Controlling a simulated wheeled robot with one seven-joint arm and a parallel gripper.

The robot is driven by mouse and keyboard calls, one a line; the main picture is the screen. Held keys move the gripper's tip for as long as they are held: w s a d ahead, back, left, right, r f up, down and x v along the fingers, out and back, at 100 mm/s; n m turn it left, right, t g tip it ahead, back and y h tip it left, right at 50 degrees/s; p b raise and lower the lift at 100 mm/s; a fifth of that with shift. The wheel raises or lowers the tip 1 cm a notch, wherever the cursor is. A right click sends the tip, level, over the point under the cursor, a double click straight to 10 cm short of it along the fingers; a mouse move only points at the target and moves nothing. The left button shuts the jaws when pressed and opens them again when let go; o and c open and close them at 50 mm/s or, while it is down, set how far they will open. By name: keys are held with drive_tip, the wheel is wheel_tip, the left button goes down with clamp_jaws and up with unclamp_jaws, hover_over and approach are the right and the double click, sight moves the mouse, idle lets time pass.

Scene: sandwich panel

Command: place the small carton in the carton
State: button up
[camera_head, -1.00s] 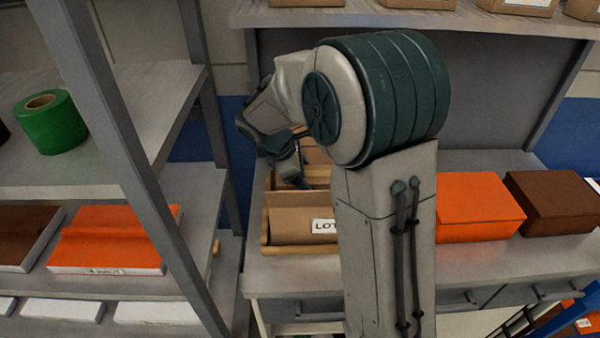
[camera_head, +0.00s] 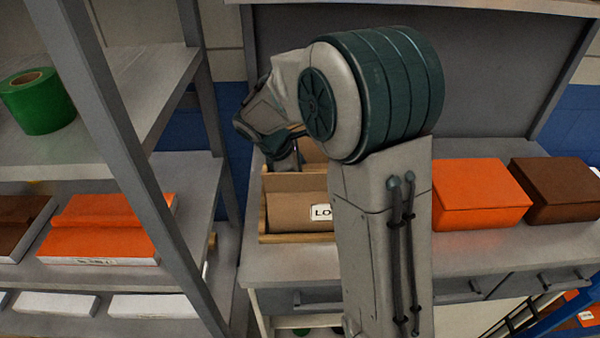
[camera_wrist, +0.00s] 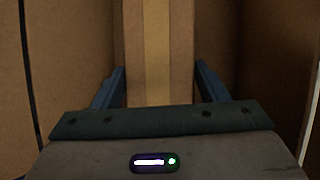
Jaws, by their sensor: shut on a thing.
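The carton (camera_head: 298,212) is an open brown box with a white label on its front, in a light wooden tray on the bench in the head view. My gripper (camera_wrist: 159,72) is shut on the small carton (camera_wrist: 155,40), a brown box with a lighter tape stripe, between the two blue fingers in the wrist view. Brown cardboard walls stand close on both sides of it there. In the head view my gripper (camera_head: 284,162) is over the back left of the carton. My arm hides the carton's right part. I cannot tell how deep the small carton is.
An orange box (camera_head: 480,195) and a dark brown box (camera_head: 558,190) stand right of my arm on the bench (camera_head: 470,250). A grey shelf rack at left holds a green tape roll (camera_head: 38,101) and an orange box (camera_head: 98,228). Its post (camera_head: 130,170) stands left of the carton.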

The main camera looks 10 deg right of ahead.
drive_tip(key=shift+f, duration=0.45)
drive_tip(key=o, duration=1.7)
drive_tip(key=shift+r, duration=0.1)
